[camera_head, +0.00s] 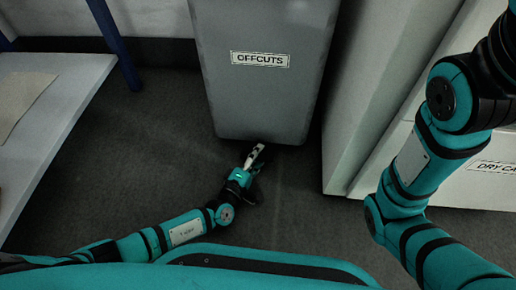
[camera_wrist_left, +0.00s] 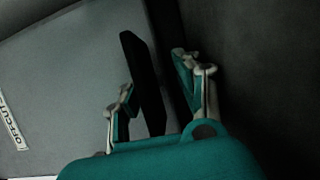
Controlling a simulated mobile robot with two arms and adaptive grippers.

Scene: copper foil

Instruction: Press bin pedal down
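The grey bin (camera_head: 262,95) with an OFFCUTS label (camera_head: 261,59) stands at the top middle of the head view. Its side and label also show in the left wrist view (camera_wrist_left: 75,75). A flat black bar, which looks like the pedal (camera_wrist_left: 142,75), sticks out by the bin's side in the left wrist view. My left gripper (camera_head: 257,163) is low at the bin's front bottom edge. In the left wrist view, its two fingers (camera_wrist_left: 157,82) are apart, with the pedal seen between them; I cannot tell whether they touch it. My right gripper is out of view.
A white cabinet (camera_head: 385,95) stands close to the right of the bin. A pale table (camera_head: 62,90) with a blue leg (camera_head: 117,45) is at the left, bearing a tan sheet (camera_head: 22,95). Dark floor (camera_head: 150,150) is clear between table and bin.

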